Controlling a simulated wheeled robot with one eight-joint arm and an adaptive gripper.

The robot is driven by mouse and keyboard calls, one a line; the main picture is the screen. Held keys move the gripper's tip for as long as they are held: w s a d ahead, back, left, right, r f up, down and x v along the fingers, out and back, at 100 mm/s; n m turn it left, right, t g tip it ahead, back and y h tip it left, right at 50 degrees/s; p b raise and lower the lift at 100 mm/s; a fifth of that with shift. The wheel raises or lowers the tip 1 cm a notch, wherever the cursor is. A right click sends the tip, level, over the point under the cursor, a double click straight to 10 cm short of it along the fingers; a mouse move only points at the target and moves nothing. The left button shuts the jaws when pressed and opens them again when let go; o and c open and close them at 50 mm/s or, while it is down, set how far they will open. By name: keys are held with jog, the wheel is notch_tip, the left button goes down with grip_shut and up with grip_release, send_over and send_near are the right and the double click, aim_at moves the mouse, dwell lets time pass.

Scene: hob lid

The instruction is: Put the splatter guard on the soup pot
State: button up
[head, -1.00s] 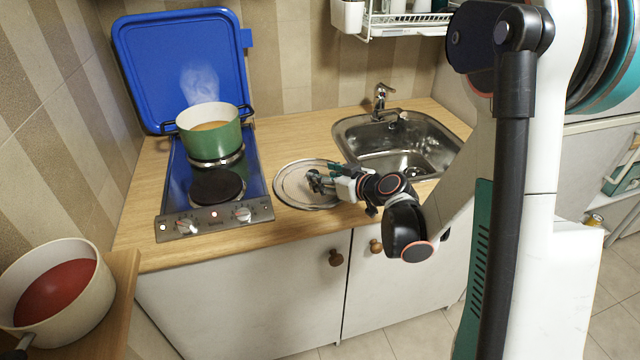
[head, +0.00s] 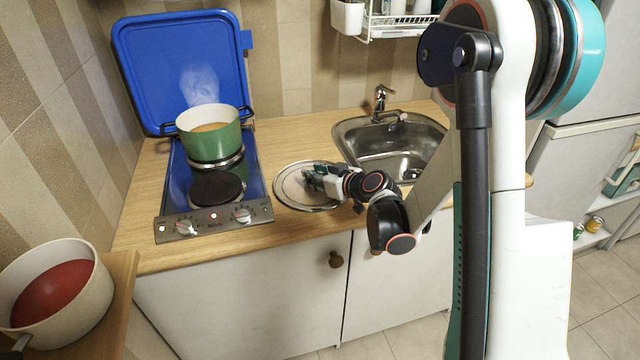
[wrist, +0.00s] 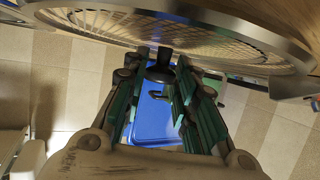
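The splatter guard (head: 292,187), a round mesh disc with a metal rim and dark knob, lies on the counter right of the hob. In the wrist view its mesh (wrist: 225,42) fills the top, with the knob (wrist: 160,72) below it. My gripper (head: 314,179) reaches in low from the right, over the guard. Its fingers are apart, one either side of the knob; firm contact is not visible. A green pot (head: 212,142) with steaming tan contents stands on the rear burner. A cream pot (head: 85,305) with red contents stands at lower left.
The blue hob lid (head: 180,65) stands raised behind the green pot. The front burner (head: 216,188) is bare. A sink (head: 395,150) with a tap (head: 381,102) lies right of the guard. A dish rack (head: 400,28) hangs above. Counter behind the guard is clear.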

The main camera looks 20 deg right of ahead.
jog(key=shift+r, duration=0.1)
grip_shut()
jog(key=shift+r+p, duration=0.85)
jog(key=shift+r, duration=0.55)
jog(key=shift+r, duration=0.1)
notch_tip(320, 180, up, 17)
jog(key=p, duration=1.2)
jog(key=w+a+b, duration=0.3)
jog(key=w+a, duration=2.2)
jog(key=a, duration=0.2)
notch_tip(320, 180, down, 6)
jog(key=b, duration=0.3)
jog(key=shift+b, duration=0.3)
jog(key=shift+f, duration=0.3)
